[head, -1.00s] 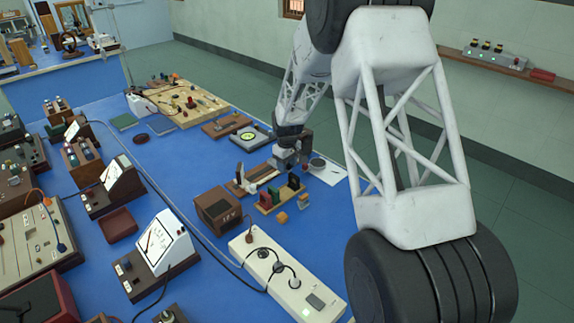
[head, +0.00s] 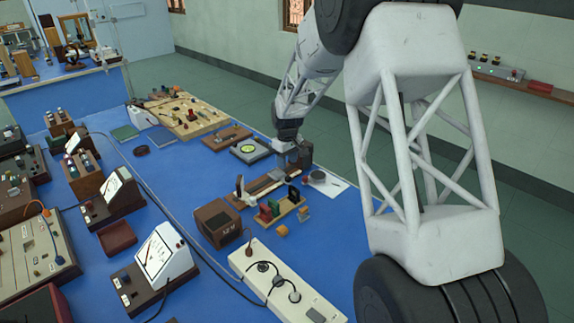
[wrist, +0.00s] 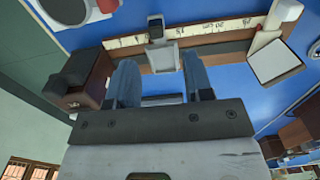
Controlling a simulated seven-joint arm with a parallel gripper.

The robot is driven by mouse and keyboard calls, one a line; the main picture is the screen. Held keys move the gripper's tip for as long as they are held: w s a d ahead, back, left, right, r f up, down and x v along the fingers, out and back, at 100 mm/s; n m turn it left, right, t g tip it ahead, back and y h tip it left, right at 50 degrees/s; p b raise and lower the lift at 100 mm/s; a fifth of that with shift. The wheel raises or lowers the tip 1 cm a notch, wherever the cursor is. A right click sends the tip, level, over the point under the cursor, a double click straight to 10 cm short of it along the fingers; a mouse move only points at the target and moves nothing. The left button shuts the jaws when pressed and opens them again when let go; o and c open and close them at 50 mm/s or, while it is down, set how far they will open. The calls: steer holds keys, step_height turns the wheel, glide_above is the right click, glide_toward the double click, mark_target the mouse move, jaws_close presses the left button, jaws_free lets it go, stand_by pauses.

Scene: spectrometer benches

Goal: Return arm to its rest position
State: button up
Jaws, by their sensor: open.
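My gripper (head: 290,160) is above the wooden optical bench (head: 268,189) on the blue table. In the wrist view my gripper (wrist: 160,70) has its two blue-grey fingers well apart, with nothing held between them. The bench (wrist: 225,48) with its scale strip runs beyond the fingertips. A grey slider (wrist: 164,58) on the bench shows past the gap between the fingers, and I cannot tell the exact distance to it. A white screen piece (wrist: 275,63) stands at the bench's right in the wrist view. My arm covers part of the table's right edge.
A rack with coloured slides (head: 280,211), a brown box (head: 218,222) and a white power strip (head: 288,283) lie nearer. A round-dial instrument (head: 250,149) and a wooden circuit board (head: 188,117) lie farther back. Meters and cables crowd the left. A dark block (wrist: 84,82) is close to the left finger.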

steer(key=shift+r, duration=0.15)
steer(key=shift+s+d+r, duration=0.2)
steer(key=shift+r, duration=0.05)
steer(key=s+d+r+m, duration=0.1)
steer(key=s+d+r, duration=0.3)
steer(key=s+r, duration=0.3)
steer(key=s+d+r+m+t, duration=0.1)
steer(key=s+d+r+m, duration=0.1)
steer(key=s+d+r, duration=0.5)
steer(key=s+d+r+m, duration=0.15)
steer(key=s+r, duration=0.35)
steer(key=s, duration=0.5)
steer(key=s+d+m, duration=0.2)
steer(key=s+d, duration=0.1)
steer(key=s, duration=1.2)
steer(key=s+d+r+m+t, duration=0.1)
steer(key=s+d, duration=0.3)
steer(key=s, duration=1.1)
steer(key=shift+s+d+m+t, duration=0.15)
steer(key=shift+m+t, duration=0.15)
steer(key=shift+m, duration=0.55)
steer(key=shift+r, duration=0.1)
